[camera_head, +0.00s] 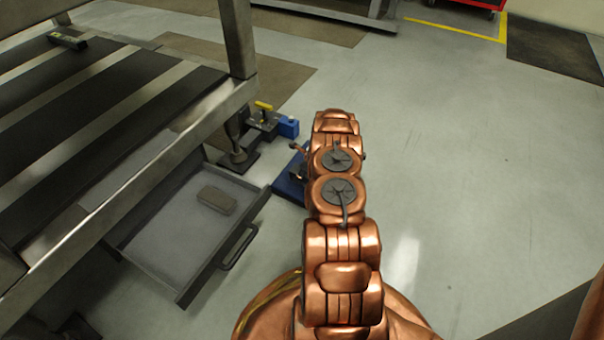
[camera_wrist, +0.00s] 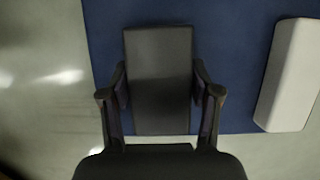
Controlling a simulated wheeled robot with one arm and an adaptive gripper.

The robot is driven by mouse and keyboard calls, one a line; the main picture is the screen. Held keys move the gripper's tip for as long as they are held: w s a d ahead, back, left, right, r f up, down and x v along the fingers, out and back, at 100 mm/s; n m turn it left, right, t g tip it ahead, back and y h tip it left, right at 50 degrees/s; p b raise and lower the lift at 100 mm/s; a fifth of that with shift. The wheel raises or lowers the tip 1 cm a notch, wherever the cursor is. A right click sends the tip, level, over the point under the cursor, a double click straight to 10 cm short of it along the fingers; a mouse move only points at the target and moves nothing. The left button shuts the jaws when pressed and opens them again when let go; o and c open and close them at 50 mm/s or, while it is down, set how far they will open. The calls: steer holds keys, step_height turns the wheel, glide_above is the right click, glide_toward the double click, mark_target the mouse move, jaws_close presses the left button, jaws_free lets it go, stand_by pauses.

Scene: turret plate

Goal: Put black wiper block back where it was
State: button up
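The black wiper block (camera_wrist: 160,75) is a dark, flat rectangle in the wrist view. It sits upright in the picture, over a blue surface (camera_wrist: 230,50). My gripper (camera_wrist: 160,85) has one finger along each long side of the block. No clear gap shows between the fingers and its sides, so it looks shut on the block. Whether the block rests on the blue surface or is lifted off it is hard to tell. In the head view my copper arm hides the gripper and the block.
A pale block (camera_wrist: 290,75) lies right of the gripper on the blue surface. In the head view an open drawer (camera_head: 150,245) holds a grey-brown block (camera_head: 217,200). A metal-framed table (camera_head: 215,105) stands at left, with a blue clamp-like item (camera_head: 288,128) near its leg. Floor at right is clear.

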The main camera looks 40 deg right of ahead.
steer(key=o, duration=0.3)
